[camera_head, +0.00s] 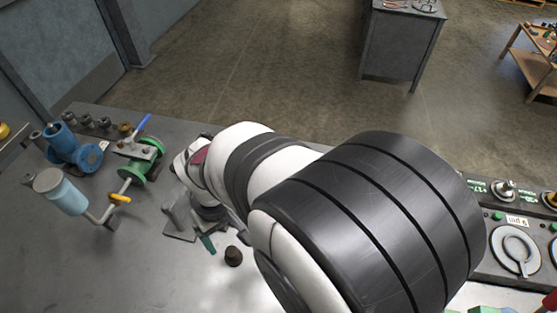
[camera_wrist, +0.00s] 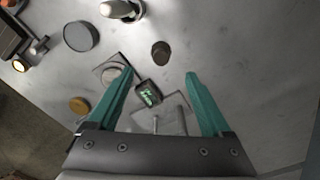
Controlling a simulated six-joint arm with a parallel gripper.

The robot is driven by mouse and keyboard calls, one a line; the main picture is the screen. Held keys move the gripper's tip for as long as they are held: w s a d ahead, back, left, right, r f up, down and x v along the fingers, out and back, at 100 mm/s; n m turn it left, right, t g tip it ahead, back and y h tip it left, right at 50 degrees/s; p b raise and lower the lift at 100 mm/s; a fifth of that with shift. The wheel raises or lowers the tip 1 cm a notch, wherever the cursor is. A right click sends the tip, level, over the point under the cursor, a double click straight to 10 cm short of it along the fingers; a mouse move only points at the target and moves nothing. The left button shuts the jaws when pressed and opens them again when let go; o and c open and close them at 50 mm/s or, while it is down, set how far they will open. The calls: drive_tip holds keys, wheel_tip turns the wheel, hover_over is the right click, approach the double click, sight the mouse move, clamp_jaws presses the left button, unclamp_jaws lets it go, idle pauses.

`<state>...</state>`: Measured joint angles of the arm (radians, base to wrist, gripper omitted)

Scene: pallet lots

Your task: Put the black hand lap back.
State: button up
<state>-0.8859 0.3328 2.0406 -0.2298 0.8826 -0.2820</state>
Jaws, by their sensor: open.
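My gripper (camera_wrist: 160,85) is open and empty, with its teal fingers apart over the bench. In the head view my arm hides most of it; one teal fingertip shows near the bench (camera_head: 207,243). Between the fingers in the wrist view is a small black block with a green display (camera_wrist: 150,93), beside grey plates. A small dark round piece (camera_head: 233,256) stands on the bench near the fingertip; it appears ahead of the fingers in the wrist view (camera_wrist: 161,52). I cannot tell for certain which piece is the black hand lap.
A dark tray (camera_head: 483,262) at the right holds a grey disc with a handle (camera_head: 515,252) and several knobs. Green-flanged pipework (camera_head: 140,160), a blue fitting (camera_head: 72,148) and a light blue cylinder (camera_head: 62,192) stand at the left. A grey disc (camera_wrist: 80,36) lies left of the fingers.

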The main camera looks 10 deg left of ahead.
drive_tip(key=d+r+m, duration=0.6)
drive_tip(key=d, duration=0.5)
drive_tip(key=s+d+r+m+y, duration=0.1)
drive_tip(key=s+d+r+m, duration=0.2)
drive_tip(key=s+d+m, duration=0.6)
drive_tip(key=d+m, duration=0.1)
drive_tip(key=d, duration=0.2)
drive_tip(key=shift+d+y, duration=0.15)
drive_tip(key=shift+y, duration=0.15)
